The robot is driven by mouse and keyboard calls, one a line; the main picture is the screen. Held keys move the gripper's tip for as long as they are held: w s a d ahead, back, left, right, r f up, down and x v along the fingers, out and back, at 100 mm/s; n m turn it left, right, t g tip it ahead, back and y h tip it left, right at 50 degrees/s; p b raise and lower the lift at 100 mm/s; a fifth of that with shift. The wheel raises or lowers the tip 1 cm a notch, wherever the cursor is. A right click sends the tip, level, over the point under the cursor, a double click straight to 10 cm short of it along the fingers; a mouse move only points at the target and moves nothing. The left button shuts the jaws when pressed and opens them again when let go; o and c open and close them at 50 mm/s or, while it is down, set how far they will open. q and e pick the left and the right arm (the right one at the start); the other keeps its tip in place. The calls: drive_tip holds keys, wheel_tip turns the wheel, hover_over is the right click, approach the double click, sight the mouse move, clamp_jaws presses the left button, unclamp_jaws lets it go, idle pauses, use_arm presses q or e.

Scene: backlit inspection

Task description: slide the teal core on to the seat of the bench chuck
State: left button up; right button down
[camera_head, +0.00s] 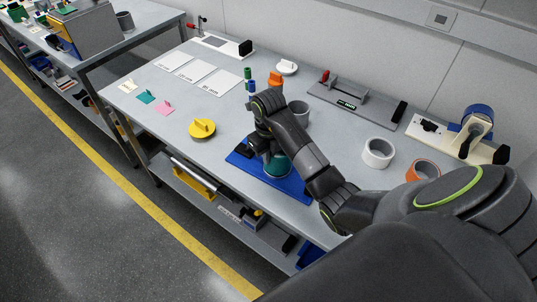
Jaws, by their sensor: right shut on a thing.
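My right gripper (262,146) reaches down over a blue plate (240,163) at the front edge of the table. It is shut on the teal core (278,166), which shows just below and to the right of the fingers, over the plate. My wrist and forearm hide much of the core. I cannot tell whether it touches what is beneath it. A black part stands at the plate's left corner. The chuck's seat is not clearly visible; the blue plate may be its base. My left gripper is not in view.
A yellow disc (202,129) lies left of the plate. A grey cup (299,111) stands behind my arm. A white ring (378,152) and an orange ring (422,170) lie to the right. A tape dispenser (470,137) stands at the far right. The table's left middle is mostly free.

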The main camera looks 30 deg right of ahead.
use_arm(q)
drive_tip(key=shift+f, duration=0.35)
use_arm(e)
drive_tip(key=shift+f, duration=0.35)
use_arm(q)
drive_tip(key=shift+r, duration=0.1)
use_arm(e)
drive_tip(key=shift+r, duration=0.1)
drive_tip(key=c, duration=1.5)
unclamp_jaws()
